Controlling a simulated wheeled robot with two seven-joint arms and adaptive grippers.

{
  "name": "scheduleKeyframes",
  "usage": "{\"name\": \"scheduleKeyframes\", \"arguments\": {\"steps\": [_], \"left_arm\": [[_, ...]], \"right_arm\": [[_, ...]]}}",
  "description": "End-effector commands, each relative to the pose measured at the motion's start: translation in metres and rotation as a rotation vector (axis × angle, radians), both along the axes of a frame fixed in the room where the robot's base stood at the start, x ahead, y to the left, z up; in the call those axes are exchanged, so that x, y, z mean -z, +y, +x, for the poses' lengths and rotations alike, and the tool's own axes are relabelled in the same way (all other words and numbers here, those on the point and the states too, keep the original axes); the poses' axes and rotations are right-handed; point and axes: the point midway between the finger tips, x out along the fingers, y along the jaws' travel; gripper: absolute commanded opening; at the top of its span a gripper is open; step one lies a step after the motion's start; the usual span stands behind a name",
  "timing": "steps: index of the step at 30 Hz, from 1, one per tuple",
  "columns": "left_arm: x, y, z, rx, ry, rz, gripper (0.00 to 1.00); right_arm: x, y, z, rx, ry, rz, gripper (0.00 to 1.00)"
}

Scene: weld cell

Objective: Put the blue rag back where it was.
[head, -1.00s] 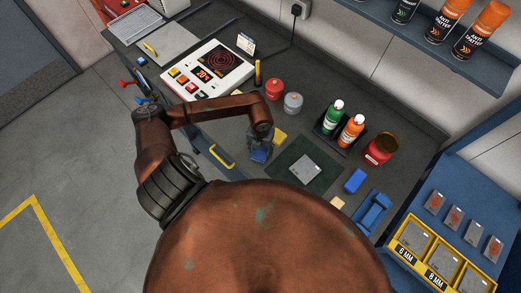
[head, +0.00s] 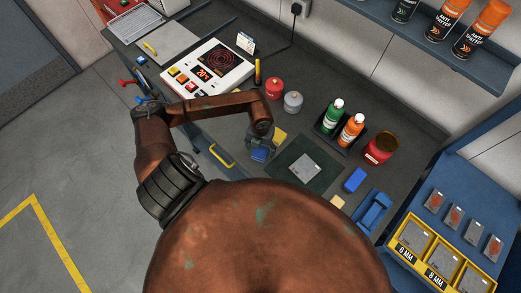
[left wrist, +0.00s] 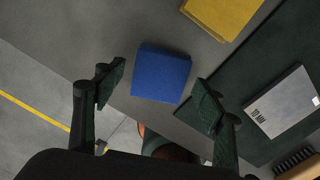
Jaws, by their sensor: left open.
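A blue folded rag (head: 258,155) lies on the dark workbench (head: 222,128) near its front edge. In the left wrist view the blue rag (left wrist: 162,74) lies flat, just beyond the fingertips. My left gripper (head: 260,147) is open and empty above the rag. In the left wrist view its two fingers (left wrist: 160,93) stand apart on either side of the rag's near part, not closed on it. A yellow folded cloth (head: 280,136) lies just behind the blue rag. My right gripper is not in view.
A dark green mat (head: 318,184) with a metal plate (head: 305,168) lies right of the rag. Farther right are a second blue block-like item (head: 354,180) and a blue holder (head: 375,213).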

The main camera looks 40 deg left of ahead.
Motion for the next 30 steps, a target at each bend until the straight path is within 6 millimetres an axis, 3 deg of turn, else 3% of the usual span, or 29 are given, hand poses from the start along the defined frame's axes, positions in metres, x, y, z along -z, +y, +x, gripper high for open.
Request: {"name": "scheduleKeyframes", "arguments": {"steps": [15,21,30], "left_arm": [[-0.097,0.0,0.001,0.001,-0.004,0.002,0.64],[-0.111,0.0,0.0,0.0,0.0,0.002,0.64],[-0.113,0.0,0.0,-0.001,0.0,0.001,0.64]], "right_arm": [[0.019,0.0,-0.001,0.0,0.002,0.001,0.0],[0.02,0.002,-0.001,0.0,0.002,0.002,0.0],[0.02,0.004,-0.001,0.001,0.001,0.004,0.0]]}}
